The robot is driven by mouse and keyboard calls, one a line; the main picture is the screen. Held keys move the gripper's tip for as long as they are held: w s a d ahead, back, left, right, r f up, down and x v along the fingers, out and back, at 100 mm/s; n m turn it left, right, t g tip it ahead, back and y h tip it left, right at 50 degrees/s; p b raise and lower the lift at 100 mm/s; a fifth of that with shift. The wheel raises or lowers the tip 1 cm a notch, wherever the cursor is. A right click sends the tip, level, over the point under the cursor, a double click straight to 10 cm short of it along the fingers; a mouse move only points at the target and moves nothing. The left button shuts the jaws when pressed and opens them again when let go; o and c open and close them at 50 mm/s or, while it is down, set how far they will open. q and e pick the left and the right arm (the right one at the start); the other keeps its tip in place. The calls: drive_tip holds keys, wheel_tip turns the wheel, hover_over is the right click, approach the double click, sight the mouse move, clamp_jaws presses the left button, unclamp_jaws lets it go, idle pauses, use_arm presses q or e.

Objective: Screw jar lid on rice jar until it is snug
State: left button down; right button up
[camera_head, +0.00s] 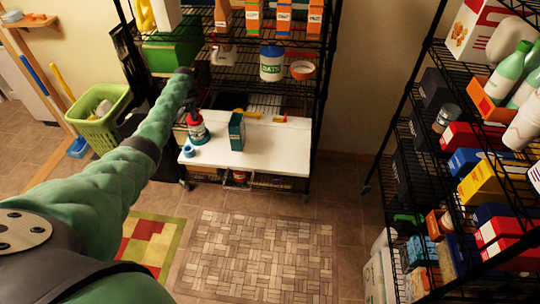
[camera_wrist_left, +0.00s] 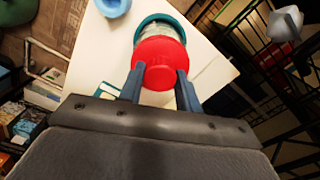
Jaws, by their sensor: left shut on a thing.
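The jar (camera_head: 199,131) stands upright on the white board, near its left side. It has a pale, see-through body and a teal band in the left wrist view (camera_wrist_left: 162,38). A red lid (camera_wrist_left: 159,63) sits at its top; the thread is hidden, so I cannot tell how tight it is. My left gripper (camera_wrist_left: 159,82) is shut on the red lid, one finger on each side. In the head view my left arm reaches over the board to the jar. I do not see my right gripper.
A small blue round piece (camera_head: 189,151) lies on the white board (camera_head: 265,155) beside the jar. A dark green box (camera_head: 237,131) stands right of the jar. Black wire racks with groceries rise behind and at right. A green basket (camera_head: 100,132) is at left.

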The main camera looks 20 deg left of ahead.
use_arm(q)
drive_tip(key=shift+m, duration=0.3)
drive_tip(key=c, duration=0.9)
unclamp_jaws()
drive_tip(key=shift+c, duration=0.3)
drive_tip(key=shift+c, duration=0.2)
drive_tip(key=shift+r+p, duration=0.9)
drive_tip(key=shift+r, duration=0.2)
drive_tip(key=shift+r+p, duration=0.3)
drive_tip(key=shift+r, duration=1.65)
